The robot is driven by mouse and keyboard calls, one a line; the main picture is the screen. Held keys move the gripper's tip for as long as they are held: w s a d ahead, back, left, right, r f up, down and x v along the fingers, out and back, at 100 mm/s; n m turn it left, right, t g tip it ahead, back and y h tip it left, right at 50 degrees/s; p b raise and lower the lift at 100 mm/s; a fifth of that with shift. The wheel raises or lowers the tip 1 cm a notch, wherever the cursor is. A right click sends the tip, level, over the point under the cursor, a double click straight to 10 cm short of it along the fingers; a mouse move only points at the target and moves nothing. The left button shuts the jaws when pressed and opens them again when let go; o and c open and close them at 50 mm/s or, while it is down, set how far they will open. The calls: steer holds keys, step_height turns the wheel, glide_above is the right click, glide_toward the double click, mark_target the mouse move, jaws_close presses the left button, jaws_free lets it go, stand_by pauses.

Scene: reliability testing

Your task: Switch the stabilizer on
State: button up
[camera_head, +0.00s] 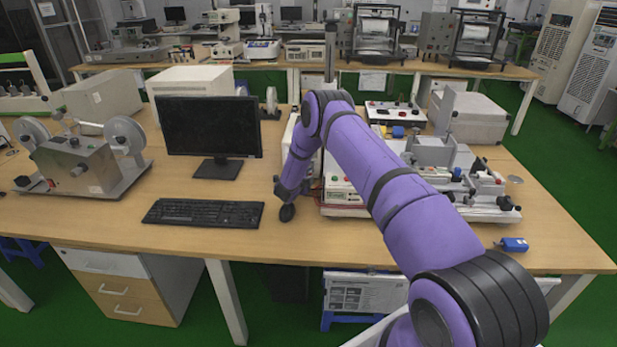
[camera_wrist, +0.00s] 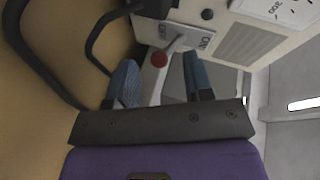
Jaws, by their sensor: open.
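In the wrist view, the stabilizer (camera_wrist: 232,42) is a cream box with a dial marked 300 at the upper right. My gripper (camera_wrist: 160,66) is open. I cannot tell whether the fingers touch the lever. In the head view, my gripper (camera_head: 287,212) is low over the desk, right of the keyboard. My arm hides most of the stabilizer and its switch there.
A black cable (camera_wrist: 92,45) loops left of the fingers in the wrist view. The keyboard (camera_head: 204,213) and monitor (camera_head: 210,128) stand left of my gripper. Lab equipment (camera_head: 452,185) is close on the right.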

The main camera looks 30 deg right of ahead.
steer(key=shift+w+d+f, duration=0.15)
steer(key=shift+w+d, duration=0.2)
steer(key=shift+d, duration=0.2)
jaws_close()
step_height(320, 180, up, 2)
steer(key=n+g+y, duration=0.1)
steer(key=g+y, duration=0.2)
steer(key=shift+r, duration=0.2)
steer(key=shift+w+d+r+n+g+y, duration=0.15)
steer(key=shift+r+g+y, duration=0.2)
steer(key=shift+g+y, duration=0.25)
steer(key=shift+w+d+r+n+g+y, duration=0.1)
steer(key=shift+r+n+g+y, duration=0.15)
steer(key=shift+g+y, duration=0.35)
steer(key=shift+w+d+r+n+g+y, duration=0.15)
steer(key=shift+r+g+y, duration=0.25)
steer(key=shift+g, duration=0.4)
